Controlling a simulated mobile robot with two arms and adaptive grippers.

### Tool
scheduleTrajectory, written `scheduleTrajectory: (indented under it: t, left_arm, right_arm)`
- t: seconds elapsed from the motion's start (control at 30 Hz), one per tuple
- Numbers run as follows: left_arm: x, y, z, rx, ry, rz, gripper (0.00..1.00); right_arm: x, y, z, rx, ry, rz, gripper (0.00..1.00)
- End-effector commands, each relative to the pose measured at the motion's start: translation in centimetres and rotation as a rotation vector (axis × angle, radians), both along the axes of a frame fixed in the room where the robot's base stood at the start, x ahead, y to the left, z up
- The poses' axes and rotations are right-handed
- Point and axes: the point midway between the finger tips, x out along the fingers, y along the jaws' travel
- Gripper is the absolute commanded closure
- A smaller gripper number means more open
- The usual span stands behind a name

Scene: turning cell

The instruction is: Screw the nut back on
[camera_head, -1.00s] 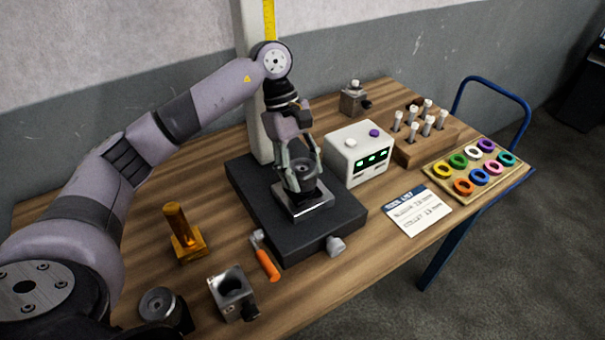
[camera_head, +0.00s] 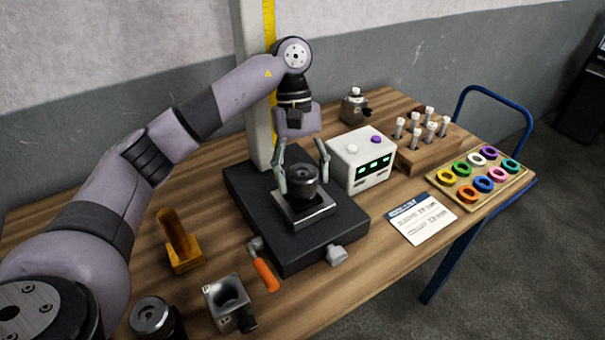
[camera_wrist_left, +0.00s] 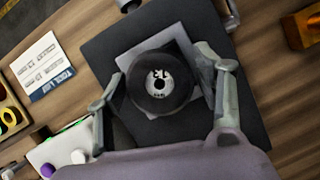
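The dark round nut (camera_head: 304,178) sits in the square metal block (camera_head: 318,215) on the black stand base (camera_head: 235,182). My left gripper (camera_head: 303,188) is open, pointing down, one finger on each side of the nut. In the left wrist view gaps show between the fingers and the nut. Whether the nut is seated fully on its thread cannot be told. My right gripper is not in view.
A white display box (camera_head: 361,160) stands close right of the gripper; the stand's column (camera_head: 250,80) rises behind. A card (camera_head: 422,218) and ring tray (camera_head: 480,203) are at right.

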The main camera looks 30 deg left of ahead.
Motion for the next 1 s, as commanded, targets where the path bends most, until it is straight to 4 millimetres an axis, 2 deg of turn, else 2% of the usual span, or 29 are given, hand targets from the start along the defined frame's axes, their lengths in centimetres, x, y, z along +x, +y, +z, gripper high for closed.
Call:
scheduleTrajectory:
  t: [0.13,0.53,0.67,1.0]
  left_arm:
    - [0.0,0.0,-0.1,0.001,0.001,0.001,0.26]
    - [0.0,0.0,0.4,0.0,0.0,0.001,0.26]
    - [0.1,0.0,1.9,0.002,-0.003,0.001,0.26]
    - [0.1,0.1,7.4,0.002,-0.002,0.002,0.26]
  right_arm:
    - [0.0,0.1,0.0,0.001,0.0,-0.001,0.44]
    - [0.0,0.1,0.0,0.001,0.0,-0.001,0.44]
    - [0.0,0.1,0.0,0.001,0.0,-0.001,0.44]
    - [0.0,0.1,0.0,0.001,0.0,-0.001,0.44]
